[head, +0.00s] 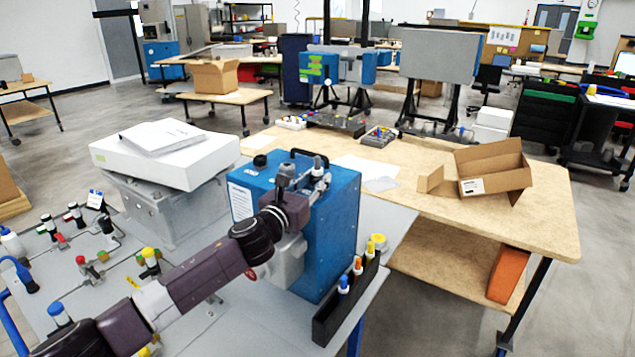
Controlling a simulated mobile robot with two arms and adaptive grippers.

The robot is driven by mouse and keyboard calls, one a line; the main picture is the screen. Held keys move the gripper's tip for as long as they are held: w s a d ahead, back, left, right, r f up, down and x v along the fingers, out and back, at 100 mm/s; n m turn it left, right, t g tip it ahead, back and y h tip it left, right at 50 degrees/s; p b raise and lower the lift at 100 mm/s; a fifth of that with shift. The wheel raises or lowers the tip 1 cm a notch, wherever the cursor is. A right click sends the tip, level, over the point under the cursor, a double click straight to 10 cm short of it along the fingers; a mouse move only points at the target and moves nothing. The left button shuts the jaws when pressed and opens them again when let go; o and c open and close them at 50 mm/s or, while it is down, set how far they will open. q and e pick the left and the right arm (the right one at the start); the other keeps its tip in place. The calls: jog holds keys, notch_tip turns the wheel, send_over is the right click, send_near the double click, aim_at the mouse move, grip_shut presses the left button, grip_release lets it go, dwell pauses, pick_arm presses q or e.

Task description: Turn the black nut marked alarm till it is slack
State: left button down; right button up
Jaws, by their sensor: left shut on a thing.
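The blue analyser box (343,225) stands on the grey bench, with a black handle and dark fittings on its top. My left gripper (316,184) reaches in from the lower left. Its fingers are at the top front edge of the box and are shut on a small dark part, which I take to be the black nut. The gripper hides most of this part, and I cannot read any alarm marking. A grey housing (285,262) sits on the front of the box, below the gripper. My right gripper is not in view.
A black holder (345,300) with coloured bottles stands right of the box. A white case (165,158) with papers lies on a grey unit at left. Several fittings dot the grey panel. The wooden table (430,210) behind bears an open cardboard box (493,172).

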pick_arm(q)
jog(key=n+y, duration=0.1)
jog(key=n+t+y, duration=0.1)
jog(key=y, duration=0.1)
jog(key=n+y, duration=0.1)
jog(key=shift+s+d+t+y+b, duration=0.1)
jog(key=shift+d+t+y+b, duration=0.2)
jog(key=shift+b, duration=0.1)
jog(key=n+y, duration=0.2)
jog(key=y, duration=0.1)
jog(key=shift+d+b, duration=0.15)
jog(key=shift+b, duration=0.2)
jog(key=n+y+b, duration=0.2)
jog(key=n+y, duration=0.1)
jog(key=y, duration=0.1)
jog(key=shift+f+y, duration=0.1)
jog(key=shift+y, duration=0.2)
jog(key=shift+d+n+y+b, duration=0.1)
jog(key=shift+n+y+b, duration=0.2)
jog(key=shift+y+b, duration=0.1)
jog(key=shift+f+n+g+y+b, duration=0.1)
jog(key=shift+n+g+y+b, duration=0.65)
jog(key=shift+y+b, duration=0.5)
jog(key=b, duration=0.3)
jog(key=shift+n+g+y, duration=0.25)
jog(key=shift+n+y, duration=0.1)
jog(key=shift+y+b, duration=0.3)
jog(key=shift+b, duration=0.2)
